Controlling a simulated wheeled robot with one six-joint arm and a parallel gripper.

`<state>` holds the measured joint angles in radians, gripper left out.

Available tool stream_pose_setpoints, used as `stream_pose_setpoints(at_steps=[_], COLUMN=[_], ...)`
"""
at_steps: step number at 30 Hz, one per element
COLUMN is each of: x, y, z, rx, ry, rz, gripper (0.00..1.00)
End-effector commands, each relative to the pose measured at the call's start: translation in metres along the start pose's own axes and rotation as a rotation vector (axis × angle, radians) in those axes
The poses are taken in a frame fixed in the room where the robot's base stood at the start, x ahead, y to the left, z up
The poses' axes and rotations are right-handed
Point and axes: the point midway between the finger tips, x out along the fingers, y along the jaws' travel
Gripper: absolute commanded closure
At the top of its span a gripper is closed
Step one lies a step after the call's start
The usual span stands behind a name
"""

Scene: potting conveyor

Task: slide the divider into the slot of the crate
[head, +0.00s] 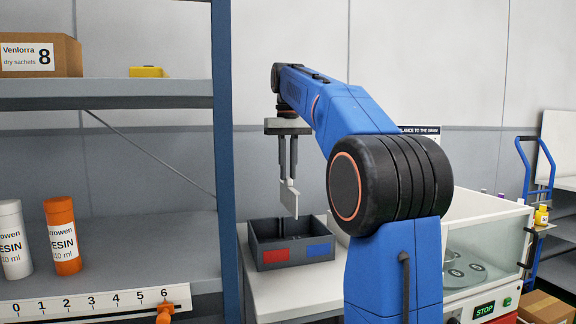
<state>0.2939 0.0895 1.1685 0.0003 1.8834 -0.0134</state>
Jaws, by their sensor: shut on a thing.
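My gripper (288,182) points down and is shut on the divider (289,200), a thin pale plate. The divider hangs tilted in the picture, above the crate. The crate (285,262) is a dark open box with a red patch and a blue patch on its front wall. It stands on a white bench top. The divider's lower end shows in front of the crate's back rim, and I cannot tell its exact height above it. The slot inside the crate is not clear from this view.
A shelf rack with a blue post (223,150) stands close on the left, holding a white bottle (13,240), an orange bottle (62,236) and a cardboard box (40,56). A clear-sided machine (480,250) stands right of my arm. The white bench top (275,288) has bare room before the crate.

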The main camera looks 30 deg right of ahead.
Motion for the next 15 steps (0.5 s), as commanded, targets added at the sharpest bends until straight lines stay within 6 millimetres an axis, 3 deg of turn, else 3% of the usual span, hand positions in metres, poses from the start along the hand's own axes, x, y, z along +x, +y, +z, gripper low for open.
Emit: stream_pose_setpoints(at_steps=[15], x=[0.029], y=[0.0], z=[0.0], rx=[0.0], ry=[0.0], rz=[0.0], gripper=[1.0])
